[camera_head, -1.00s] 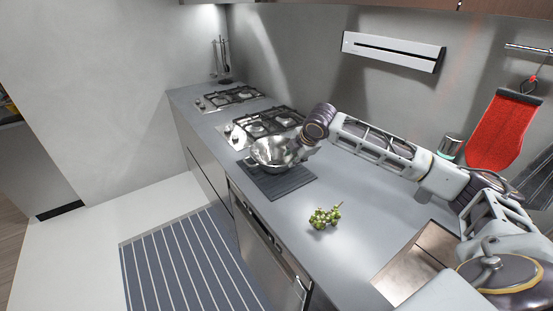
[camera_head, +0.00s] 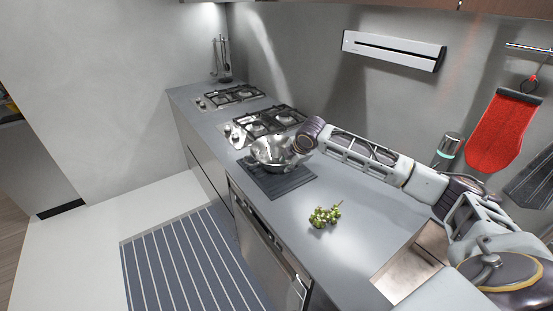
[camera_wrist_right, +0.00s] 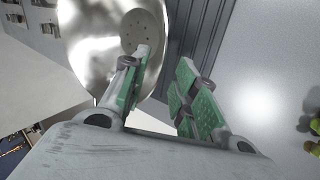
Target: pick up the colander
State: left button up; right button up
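The colander (camera_head: 264,151) is a shiny metal bowl on a dark ribbed mat (camera_head: 290,184) on the counter, beside the hob. My right gripper (camera_head: 295,155) is at its right side, pointing down. In the right wrist view, the colander (camera_wrist_right: 90,35) fills the upper left, with small holes in its base. There my right gripper (camera_wrist_right: 163,62) is open. Its left finger is over the bowl's inside and its right finger is outside over the mat, with the rim between them. Whether a finger touches the rim cannot be told. My left gripper is not in view.
A gas hob (camera_head: 268,122) lies behind the colander. Green grapes (camera_head: 324,215) lie on the counter nearer to me. A sink (camera_head: 412,265) is at the lower right. A red mitt (camera_head: 503,132) hangs on the wall. The counter between mat and grapes is clear.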

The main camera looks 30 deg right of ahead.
aim_at(282, 172)
jog(key=shift+x, duration=1)
jog(key=shift+d+p+x, duration=0.15)
jog(key=shift+p+x, duration=0.05)
jog(key=shift+x, duration=0.55)
jog(key=shift+d+p+x, duration=0.1)
jog(key=shift+p+x, duration=0.05)
jog(key=shift+x, duration=1.7)
grip_shut()
jog(key=shift+w+r, duration=0.1)
